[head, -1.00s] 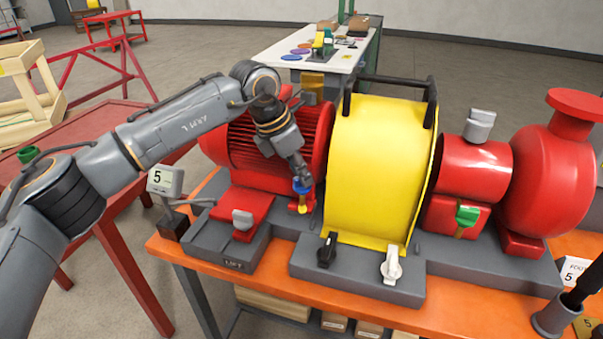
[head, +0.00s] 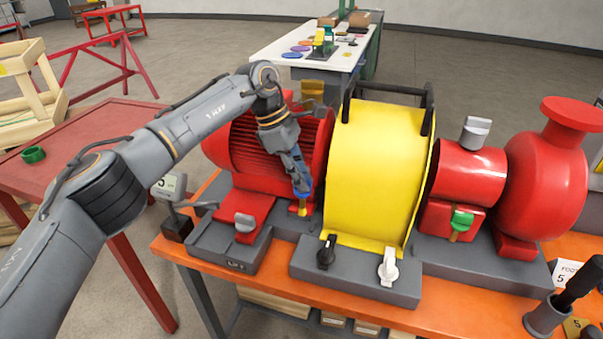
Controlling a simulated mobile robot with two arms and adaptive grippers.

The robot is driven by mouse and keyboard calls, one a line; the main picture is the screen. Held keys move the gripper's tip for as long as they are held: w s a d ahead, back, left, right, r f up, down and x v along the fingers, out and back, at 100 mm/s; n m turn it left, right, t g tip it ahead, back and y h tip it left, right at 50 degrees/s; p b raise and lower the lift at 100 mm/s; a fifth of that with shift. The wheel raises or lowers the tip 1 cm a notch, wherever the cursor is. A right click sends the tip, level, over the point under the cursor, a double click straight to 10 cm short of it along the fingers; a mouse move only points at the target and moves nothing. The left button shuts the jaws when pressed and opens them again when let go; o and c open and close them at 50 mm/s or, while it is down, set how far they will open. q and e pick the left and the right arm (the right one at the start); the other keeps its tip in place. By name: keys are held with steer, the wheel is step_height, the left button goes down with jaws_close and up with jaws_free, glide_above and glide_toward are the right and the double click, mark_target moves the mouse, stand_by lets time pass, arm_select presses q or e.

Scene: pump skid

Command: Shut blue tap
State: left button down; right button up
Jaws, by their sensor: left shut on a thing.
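The blue tap (head: 306,190) sits on a short brass stem at the front of the red ribbed motor, just left of the yellow guard. My left gripper (head: 302,188) reaches down onto it from above and is shut on it. The gripper covers most of the tap, so its exact angle is hard to tell. My right gripper is not in view.
The yellow guard (head: 380,170) with black handles stands close to the right of my left gripper. A green tap (head: 461,220) is further right. Black (head: 326,252) and white (head: 388,266) knobs sit on the grey base in front.

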arm_select(q)
steer(key=shift+r+m, duration=0.1)
steer(key=shift+m, duration=0.2)
steer(key=c, duration=1.3)
jaws_free()
steer(key=shift+w+a+r, duration=0.1)
steer(key=shift+a+r, duration=0.15)
steer(key=shift+r, duration=0.3)
steer(key=v, duration=0.6)
steer(key=shift+a+r, duration=0.15)
steer(key=shift+r, duration=0.25)
